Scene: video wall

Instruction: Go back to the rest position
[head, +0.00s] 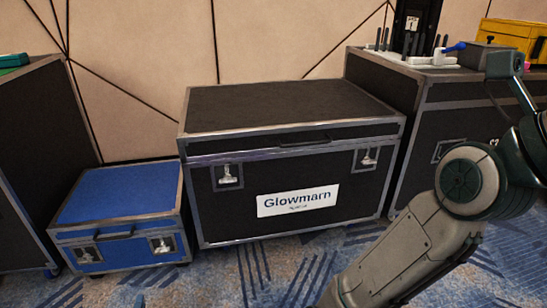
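One arm of mine rises from the bottom of the head view and bends at a pale grey and dark green joint toward the right edge.
A black "Glowmarn" case (290,100) with a bare top stands in the middle. A low blue case (118,192) and a tall black case (40,150) stand left. The right-hand black case (400,130) carries a white rack (405,60) and a yellow box (512,36). Patterned carpet lies in front.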

